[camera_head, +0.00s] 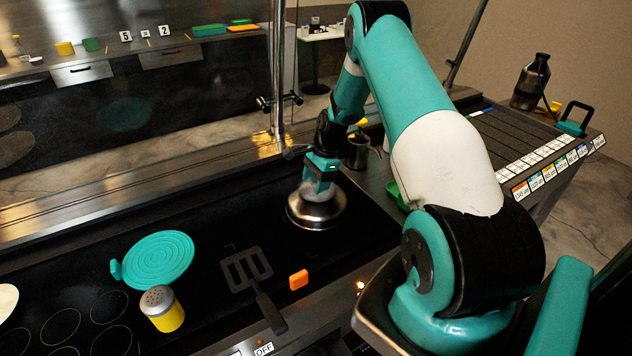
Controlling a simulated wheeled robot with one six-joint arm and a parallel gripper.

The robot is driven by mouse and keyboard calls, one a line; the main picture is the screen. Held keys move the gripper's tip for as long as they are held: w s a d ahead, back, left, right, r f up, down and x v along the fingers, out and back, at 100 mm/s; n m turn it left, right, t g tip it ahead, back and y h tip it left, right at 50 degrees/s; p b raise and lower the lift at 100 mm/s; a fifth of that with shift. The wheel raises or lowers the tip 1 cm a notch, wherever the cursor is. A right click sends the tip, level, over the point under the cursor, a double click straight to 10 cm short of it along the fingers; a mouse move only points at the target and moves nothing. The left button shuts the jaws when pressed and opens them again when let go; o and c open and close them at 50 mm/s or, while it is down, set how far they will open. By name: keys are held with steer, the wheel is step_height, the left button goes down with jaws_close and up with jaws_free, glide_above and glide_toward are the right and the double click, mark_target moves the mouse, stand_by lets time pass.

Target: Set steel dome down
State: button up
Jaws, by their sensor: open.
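The steel dome (317,211) is a shiny round cover on the black griddle, near the middle of the view. It appears level and looks to rest on the surface, though its far side is partly covered by my gripper. My gripper (314,190) is directly above the dome, at its top, with the jaws open. The dome's handle is hidden or blurred between the jaws, so I cannot tell whether they touch it.
A black slotted spatula (247,270), an orange block (299,280), a yellow shaker (162,309) and a teal ridged disc (158,260) lie on the griddle nearer the front left. A metal post (278,80) stands behind. A labelled rack (520,150) is at right.

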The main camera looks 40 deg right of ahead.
steer(key=shift+r, duration=0.45)
steer(key=w+b+v, duration=0.1)
steer(key=b+v, duration=0.2)
steer(key=v, duration=0.9)
steer(key=s+a+r+n, duration=0.2)
steer(key=a+r+n, duration=0.2)
steer(key=a, duration=0.4)
steer(key=s+a+r+n, duration=0.1)
steer(key=a+r+n, duration=0.25)
steer(key=a, duration=0.45)
steer(key=s+a+r+n, duration=0.2)
steer(key=a+r+n, duration=0.25)
steer(key=a, duration=0.35)
steer(key=s+a+r+n, duration=0.1)
steer(key=s+a+n, duration=0.7)
steer(key=s, duration=0.3)
steer(key=s+a+r+n+y, duration=0.1)
steer(key=s+a+n, duration=0.6)
steer(key=s, duration=0.4)
steer(key=shift+a+n+g, duration=0.4)
steer(key=shift+n, duration=0.1)
steer(key=shift+w+r, duration=0.1)
steer(key=shift+r, duration=0.05)
